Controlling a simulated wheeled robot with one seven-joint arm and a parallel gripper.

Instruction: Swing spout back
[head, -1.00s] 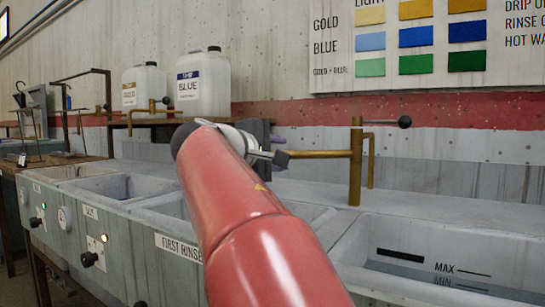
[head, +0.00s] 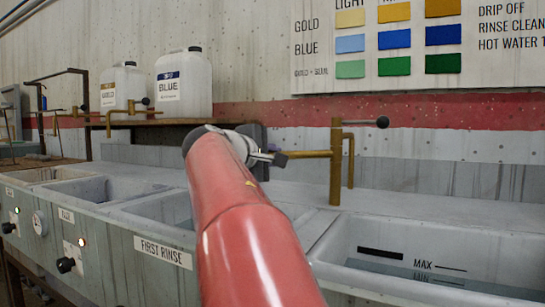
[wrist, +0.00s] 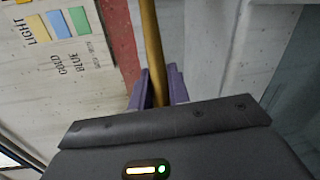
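The brass spout (head: 310,154) juts left from an upright brass tap post (head: 336,165) behind the right-hand sink. A lever with a black knob (head: 382,122) tops the post. My gripper (head: 277,157) is at the spout's left end in the head view, partly hidden by my red arm. In the wrist view the spout (wrist: 151,40) runs between the purple fingers of my gripper (wrist: 159,88), one on each side and close against it. The gripper looks shut on the spout. The spout's tip is hidden.
Below are grey sinks, with the right-hand basin (head: 420,268) holding water and a FIRST RINSE label (head: 163,252) on the front. Jugs marked GOLD (head: 120,88) and BLUE (head: 183,85) stand on a shelf. A colour chart (head: 400,42) hangs on the wall.

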